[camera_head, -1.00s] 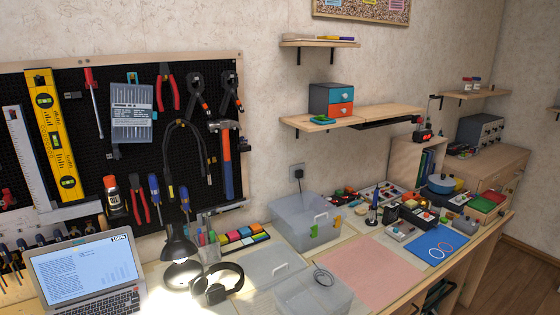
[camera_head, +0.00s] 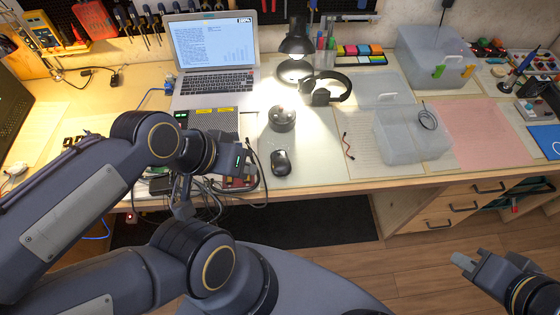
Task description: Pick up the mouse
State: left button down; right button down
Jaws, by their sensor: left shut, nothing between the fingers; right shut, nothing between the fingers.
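The black computer mouse (camera_head: 281,163) lies on the desk near its front edge, in front of a round black device, with nothing on top of it. My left gripper (camera_head: 182,205) points down at the desk's front edge, left of the mouse and apart from it; it is small and partly hidden by my arm, and looks shut and empty. My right gripper (camera_head: 463,261) is shut and empty, low at the right over the floor, well away from the mouse.
The round black device (camera_head: 282,118) stands just behind the mouse. A laptop (camera_head: 216,65), lit lamp (camera_head: 295,45) and headphones (camera_head: 331,88) are farther back. Tangled cables (camera_head: 215,188) lie left of the mouse. A translucent bin (camera_head: 405,140) is to the right; the desk between is mostly clear.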

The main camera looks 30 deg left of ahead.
aim_at(281, 166)
jog(key=i+l+u, duration=0.15)
jog(key=l, duration=0.2)
jog(key=i+l+u, duration=0.15)
jog(key=l, duration=0.25)
jog(key=u, duration=2.4)
